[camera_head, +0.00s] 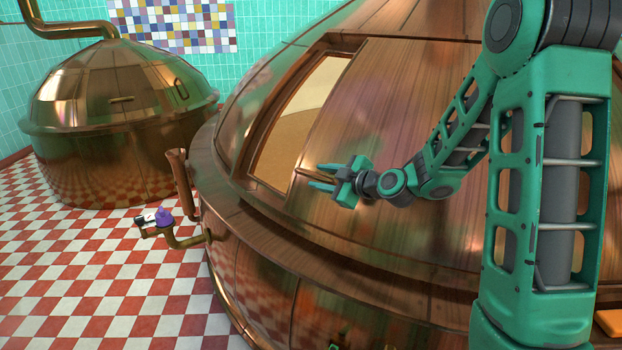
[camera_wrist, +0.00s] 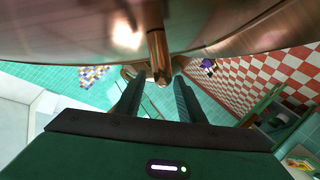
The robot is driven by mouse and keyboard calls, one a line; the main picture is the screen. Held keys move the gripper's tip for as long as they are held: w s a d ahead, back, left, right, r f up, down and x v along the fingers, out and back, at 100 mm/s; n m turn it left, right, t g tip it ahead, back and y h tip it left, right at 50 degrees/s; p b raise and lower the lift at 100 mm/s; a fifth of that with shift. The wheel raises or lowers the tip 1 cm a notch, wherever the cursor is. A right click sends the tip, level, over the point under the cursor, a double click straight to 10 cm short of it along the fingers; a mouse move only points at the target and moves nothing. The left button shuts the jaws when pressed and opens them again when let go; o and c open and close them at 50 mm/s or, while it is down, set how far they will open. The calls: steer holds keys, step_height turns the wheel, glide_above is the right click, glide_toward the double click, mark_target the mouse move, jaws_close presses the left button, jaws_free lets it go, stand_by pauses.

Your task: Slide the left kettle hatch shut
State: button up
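The large copper kettle (camera_head: 240,265) fills the middle and right of the head view. Its hatch opening (camera_head: 300,125) is partly open on the left, showing a pale tan inside. The wooden-brown copper hatch panel (camera_head: 385,90) lies to the right of the gap. My gripper (camera_head: 318,177) is in front of the panel's lower left part, near the gap's right edge, fingers pointing left. In the wrist view my gripper (camera_wrist: 158,82) has its two fingers apart. A copper bar (camera_wrist: 157,50) shows ahead between the fingertips; I cannot tell whether they touch it.
A smaller copper kettle (camera_head: 115,130) stands at the back left. A copper pipe (camera_head: 182,185) with a valve and a purple item (camera_head: 163,217) juts from the large kettle's left side. The checkered floor (camera_head: 90,280) at left is open.

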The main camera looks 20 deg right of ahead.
mark_target(313, 175)
steer(key=shift+x, duration=1.85)
steer(key=shift+c, duration=0.6)
jaws_close()
steer(key=shift+w, duration=0.1)
